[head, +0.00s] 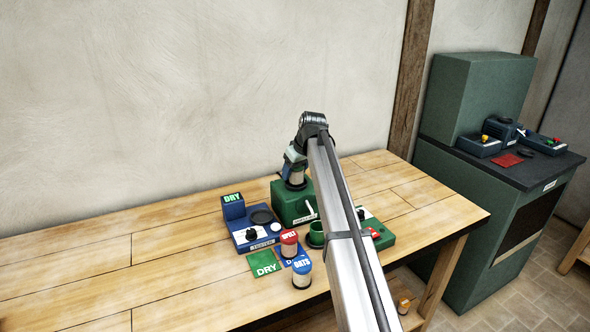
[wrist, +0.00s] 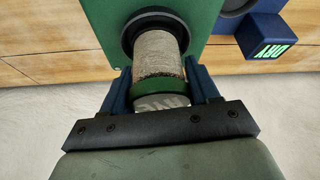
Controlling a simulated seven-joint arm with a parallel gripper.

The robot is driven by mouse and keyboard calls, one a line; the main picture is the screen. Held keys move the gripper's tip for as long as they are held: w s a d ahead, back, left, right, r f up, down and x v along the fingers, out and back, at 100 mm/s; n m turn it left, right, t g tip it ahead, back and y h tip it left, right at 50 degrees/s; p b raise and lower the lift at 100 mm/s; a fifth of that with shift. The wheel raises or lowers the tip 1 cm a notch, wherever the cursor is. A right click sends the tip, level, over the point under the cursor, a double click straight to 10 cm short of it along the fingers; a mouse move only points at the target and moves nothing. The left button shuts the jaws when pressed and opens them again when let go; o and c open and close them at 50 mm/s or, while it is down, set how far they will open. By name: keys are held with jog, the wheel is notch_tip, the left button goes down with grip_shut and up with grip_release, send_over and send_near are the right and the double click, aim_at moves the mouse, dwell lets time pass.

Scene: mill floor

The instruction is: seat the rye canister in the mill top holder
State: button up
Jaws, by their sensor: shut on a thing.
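The canister in my grip has a green cap and a clear body of pale grain (wrist: 160,52). The green mill (head: 291,205) stands on the wooden table near the wall. Its top holder, a dark ring (wrist: 128,38), surrounds the canister's far end in the wrist view. I cannot tell how deep that end sits. The canister looks about upright in the head view.
A red-capped canister (head: 289,243) and a blue-capped oats canister (head: 302,275) stand in front. A blue machine with a DRY sign (head: 233,206) is left of the mill. A green DRY card (head: 264,263) lies flat. A green cup (head: 317,236) is near my arm. The table's left is clear.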

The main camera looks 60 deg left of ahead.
jog(key=shift+f, duration=0.3)
jog(key=o, duration=1)
jog(key=shift+o, duration=0.2)
jog(key=s+v, duration=0.1)
jog(key=v, duration=1)
jog(key=shift+w, duration=0.45)
